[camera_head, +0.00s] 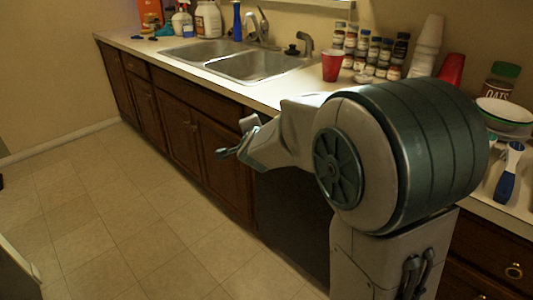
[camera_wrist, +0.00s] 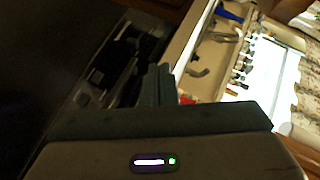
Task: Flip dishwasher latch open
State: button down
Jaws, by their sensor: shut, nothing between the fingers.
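The dishwasher (camera_head: 290,215) is a dark front panel under the counter, partly hidden behind my arm in the head view. In the wrist view its dark control strip (camera_wrist: 88,98) runs at a slant left of my fingers, with a small pale mark on it. The latch cannot be clearly made out in the dim strip. My gripper (camera_head: 222,153) is in front of the cabinets, just below counter height, left of the dishwasher front. Its fingers are together and empty in the wrist view (camera_wrist: 164,72), close to the strip; contact cannot be told.
The counter holds a double sink (camera_head: 262,66), a red cup (camera_head: 332,65), several spice jars (camera_head: 375,50), stacked white cups (camera_head: 428,42) and a bowl (camera_head: 503,112). Brown cabinets (camera_head: 190,130) run left of the dishwasher. The tiled floor (camera_head: 120,220) is clear.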

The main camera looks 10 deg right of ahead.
jog(key=w+d+f+m+h+b, duration=0.1)
jog(key=w+f+m+h+b, duration=0.1)
jog(key=f+m+h+b, duration=0.2)
jog(key=w+d+f+m+h+b, duration=0.1)
jog(key=f+m+h+b, duration=0.3)
jog(key=f, duration=0.5)
jog(key=w+m+h, duration=0.1)
jog(key=m+h, duration=0.1)
jog(key=m, duration=0.1)
jog(key=shift+d, duration=0.25)
jog(key=shift+w, duration=0.1)
jog(key=w+d+b, duration=0.2)
jog(key=w+d, duration=0.2)
jog(key=w, duration=0.7)
